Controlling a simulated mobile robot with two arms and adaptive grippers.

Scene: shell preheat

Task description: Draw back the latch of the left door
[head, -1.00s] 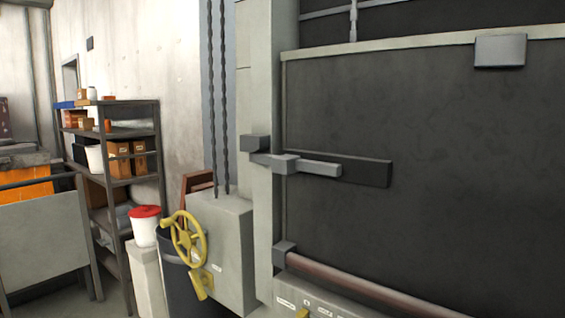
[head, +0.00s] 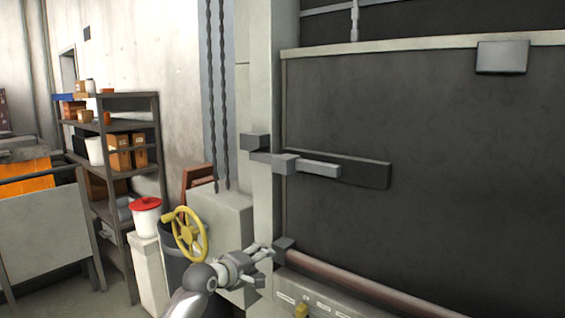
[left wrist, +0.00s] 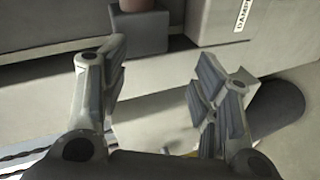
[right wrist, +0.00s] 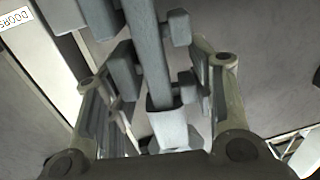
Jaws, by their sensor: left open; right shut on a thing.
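The latch (head: 318,169) is a light grey bar on a dark plate at the left edge of the dark door (head: 420,130). It runs left through a grey block to the pale door frame (head: 262,100). My left gripper (head: 266,266) is open and empty, below the latch and apart from it, near the red-brown rail's left end. Its spread fingers show in the left wrist view (left wrist: 165,68). My right gripper (right wrist: 160,78) is outside the head view. In the right wrist view it is shut on a grey bar (right wrist: 148,50).
The red-brown rail (head: 350,279) crosses the door's bottom, with a grey block at its left end. A yellow handwheel (head: 188,234) is left of my left gripper. Shelves (head: 125,125) and a red-lidded bucket (head: 146,218) stand farther left. A "DOORS" label (right wrist: 15,18) shows in the right wrist view.

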